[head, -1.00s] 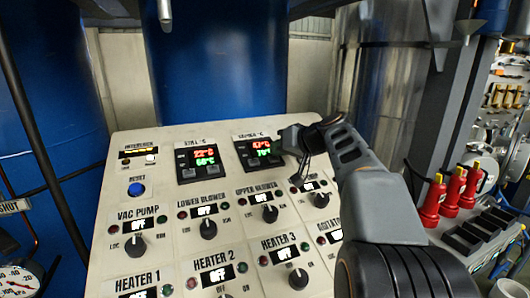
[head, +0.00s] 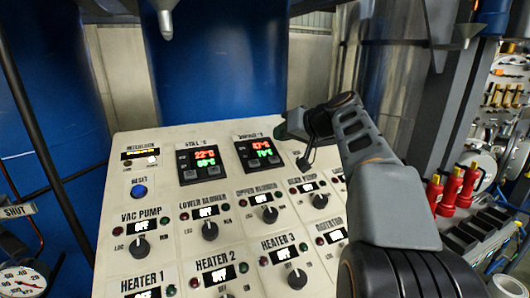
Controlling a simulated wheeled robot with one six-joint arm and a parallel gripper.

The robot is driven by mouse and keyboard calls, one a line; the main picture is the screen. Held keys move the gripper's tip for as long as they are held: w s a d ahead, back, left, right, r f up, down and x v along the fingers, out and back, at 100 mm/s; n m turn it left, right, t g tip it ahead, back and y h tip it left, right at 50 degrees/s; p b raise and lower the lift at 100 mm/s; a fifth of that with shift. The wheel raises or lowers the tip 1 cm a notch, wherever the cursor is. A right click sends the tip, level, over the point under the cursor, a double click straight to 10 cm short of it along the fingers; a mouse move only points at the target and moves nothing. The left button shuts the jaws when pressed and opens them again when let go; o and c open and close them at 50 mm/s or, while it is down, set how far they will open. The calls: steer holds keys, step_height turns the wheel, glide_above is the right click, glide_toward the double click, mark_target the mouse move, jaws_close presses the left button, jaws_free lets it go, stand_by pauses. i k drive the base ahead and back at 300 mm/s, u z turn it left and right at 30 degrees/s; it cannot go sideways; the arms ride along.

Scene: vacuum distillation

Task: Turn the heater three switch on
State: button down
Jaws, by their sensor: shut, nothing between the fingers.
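The heater three switch (head: 297,279) is a black round knob in the lower right of the sloped cream panel in the head view. Its HEATER 3 label and a small display (head: 284,253) reading OFF are above it. My gripper (head: 286,130) is shut and empty. It is at the upper right of the panel, beside the right temperature display and well above the heater three knob in the picture. The gripper is small and dark, so its fingertips are hard to make out. My arm covers the panel's right edge, but the heater three knob is in clear view.
The heater two display (head: 219,274) is to the left, and the upper blower knob (head: 270,214) is above. The agitator display (head: 336,235) is close to my arm. Blue vessels stand behind the panel. Red bottles (head: 451,190) stand on the right.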

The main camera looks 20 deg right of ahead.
mark_target(297, 279)
steer(key=k, duration=1)
